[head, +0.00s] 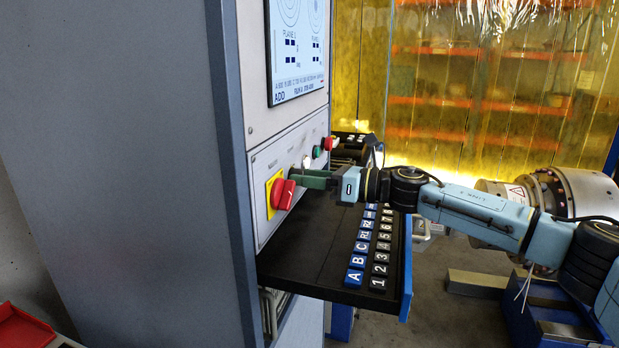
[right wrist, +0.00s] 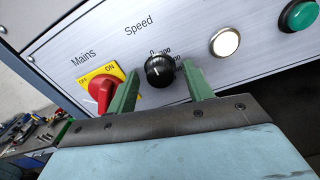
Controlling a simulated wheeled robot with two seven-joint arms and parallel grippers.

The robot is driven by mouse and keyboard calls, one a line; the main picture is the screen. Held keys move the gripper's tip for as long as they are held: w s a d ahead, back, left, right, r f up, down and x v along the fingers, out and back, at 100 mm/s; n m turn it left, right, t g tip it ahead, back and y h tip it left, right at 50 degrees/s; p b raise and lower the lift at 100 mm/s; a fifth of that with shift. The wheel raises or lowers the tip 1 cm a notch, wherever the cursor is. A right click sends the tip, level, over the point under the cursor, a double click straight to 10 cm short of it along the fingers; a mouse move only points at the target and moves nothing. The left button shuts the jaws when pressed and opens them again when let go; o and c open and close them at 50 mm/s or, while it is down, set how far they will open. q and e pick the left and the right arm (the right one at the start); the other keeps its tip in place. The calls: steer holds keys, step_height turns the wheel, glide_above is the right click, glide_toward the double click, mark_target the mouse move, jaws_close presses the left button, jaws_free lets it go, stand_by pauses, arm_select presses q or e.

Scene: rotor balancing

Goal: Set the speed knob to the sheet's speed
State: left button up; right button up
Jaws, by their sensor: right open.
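The speed knob (right wrist: 160,71) is round and black with a pale mark, under the word "Speed" on the panel in the right wrist view. Its scale figures are partly covered, so the setting cannot be read. My right gripper (right wrist: 160,68) is open, with one green finger on each side of the knob; I cannot tell whether they touch it. In the head view my right gripper (head: 294,176) reaches the panel from the right, and the knob is hidden there. No readable speed sheet shows. My left gripper is not in view.
The red mains switch (right wrist: 101,93) on its yellow plate sits just left of the fingers. A white button (right wrist: 225,42) and a green button (right wrist: 300,16) are to the right. A keyboard shelf (head: 306,245) juts out below my right gripper. A screen (head: 298,45) is above.

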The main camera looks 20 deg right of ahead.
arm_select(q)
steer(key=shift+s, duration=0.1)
arm_select(e)
steer(key=shift+c, duration=0.4)
steer(key=c, duration=0.9)
arm_select(q)
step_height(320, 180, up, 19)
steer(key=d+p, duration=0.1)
steer(key=p, duration=1.8)
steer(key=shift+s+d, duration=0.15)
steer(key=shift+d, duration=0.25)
arm_select(e)
steer(key=shift+m, duration=11.8)
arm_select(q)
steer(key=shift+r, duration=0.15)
arm_select(e)
steer(key=shift+f+m, duration=0.1)
steer(key=shift+m, duration=0.2)
steer(key=o, duration=1)
